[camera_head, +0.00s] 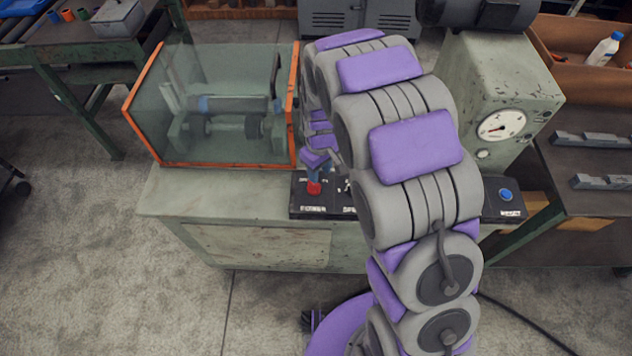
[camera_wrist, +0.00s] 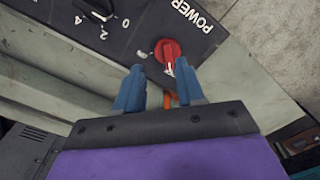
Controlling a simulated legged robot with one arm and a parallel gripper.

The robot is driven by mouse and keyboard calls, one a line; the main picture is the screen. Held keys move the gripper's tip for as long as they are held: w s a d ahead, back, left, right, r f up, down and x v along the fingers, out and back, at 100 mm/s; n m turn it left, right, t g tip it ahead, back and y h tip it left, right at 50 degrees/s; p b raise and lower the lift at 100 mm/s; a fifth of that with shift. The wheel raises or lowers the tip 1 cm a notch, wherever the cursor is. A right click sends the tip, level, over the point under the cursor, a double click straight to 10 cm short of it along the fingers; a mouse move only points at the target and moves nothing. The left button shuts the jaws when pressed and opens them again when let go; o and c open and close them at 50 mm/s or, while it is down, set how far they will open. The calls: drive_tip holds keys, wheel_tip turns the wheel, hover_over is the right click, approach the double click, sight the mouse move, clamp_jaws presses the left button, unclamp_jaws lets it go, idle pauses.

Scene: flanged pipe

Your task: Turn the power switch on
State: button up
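The power switch is a round red knob (camera_wrist: 168,52) with a white arrow mark, on a black panel (camera_wrist: 133,28) beside the word POWER. It also shows in the head view as a red knob (camera_head: 314,188) at the panel's left end. My gripper (camera_wrist: 159,65) has two blue fingers, spread apart with a gap between them. In the wrist view the fingertips lie just below the knob, the right one close to its lower edge. Whether they touch it I cannot tell. In the head view my gripper (camera_head: 314,173) is right above the knob, mostly hidden by my arm.
A black dial (camera_wrist: 95,8) sits on the same panel. A gauge cabinet (camera_head: 482,70) and a blue button (camera_head: 506,195) are to the right. Open floor lies in front.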

sight(308, 187)
wheel_tip(308, 187, down, 3)
drive_tip(key=shift+d+f, duration=0.1)
drive_tip(key=shift+f, duration=0.1)
drive_tip(key=a+f, duration=0.1)
drive_tip(key=a+f+b, duration=0.1)
drive_tip(key=a, duration=0.1)
drive_tip(key=shift+a+f, duration=0.25)
drive_tip(key=shift+d+r, duration=0.15)
drive_tip(key=shift+d, duration=1.1)
drive_tip(key=shift+c, duration=0.2)
drive_tip(key=shift+d, duration=0.3)
drive_tip(key=shift+c, duration=0.7)
drive_tip(key=shift+a, duration=0.35)
drive_tip(key=c, duration=0.3)
drive_tip(key=shift+w+a, duration=0.15)
drive_tip(key=shift+a, duration=0.5)
clamp_jaws()
drive_tip(key=shift+d, duration=0.25)
